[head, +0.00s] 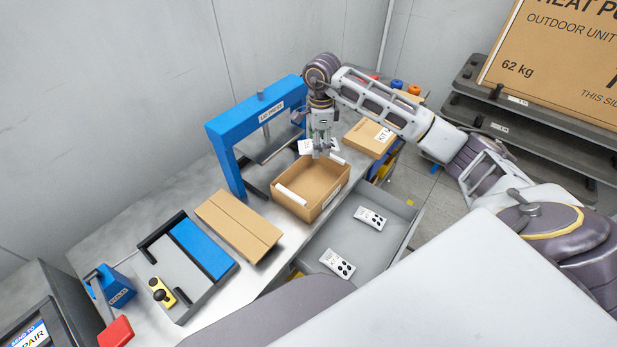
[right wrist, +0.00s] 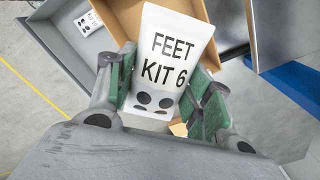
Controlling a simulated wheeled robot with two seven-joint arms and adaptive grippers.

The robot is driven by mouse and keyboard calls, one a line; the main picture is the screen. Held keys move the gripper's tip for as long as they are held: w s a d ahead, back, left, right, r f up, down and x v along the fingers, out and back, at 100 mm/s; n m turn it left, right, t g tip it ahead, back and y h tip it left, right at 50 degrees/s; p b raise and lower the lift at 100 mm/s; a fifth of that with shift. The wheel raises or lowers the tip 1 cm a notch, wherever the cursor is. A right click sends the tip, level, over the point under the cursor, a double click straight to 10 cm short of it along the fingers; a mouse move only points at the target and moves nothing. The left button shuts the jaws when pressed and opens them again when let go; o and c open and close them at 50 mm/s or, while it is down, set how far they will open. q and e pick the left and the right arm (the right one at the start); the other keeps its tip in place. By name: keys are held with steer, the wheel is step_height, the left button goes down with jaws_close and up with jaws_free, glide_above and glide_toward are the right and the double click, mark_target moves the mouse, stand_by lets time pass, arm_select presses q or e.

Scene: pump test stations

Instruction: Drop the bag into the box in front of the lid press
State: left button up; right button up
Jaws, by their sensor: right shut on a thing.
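My right gripper (head: 322,153) is shut on a white bag (right wrist: 168,58) marked "FEET KIT 6". The bag sits between the green-padded fingers (right wrist: 165,95) in the right wrist view. In the head view part of the bag (head: 306,147) shows beside the gripper. The gripper is above the far side of an open cardboard box (head: 322,203), which stands in front of the blue lid press (head: 222,150). The box wall (right wrist: 112,14) also shows behind the bag. My left gripper is not in view.
A grey bin (head: 400,222) with two more white bags (head: 338,263) is right of the box. A closed carton (head: 368,138) stands behind the bin.

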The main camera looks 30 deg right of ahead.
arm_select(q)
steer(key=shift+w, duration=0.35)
arm_select(e)
steer(key=shift+w+r, duration=0.1)
steer(key=shift+w, duration=0.2)
steer(key=shift+s, duration=0.1)
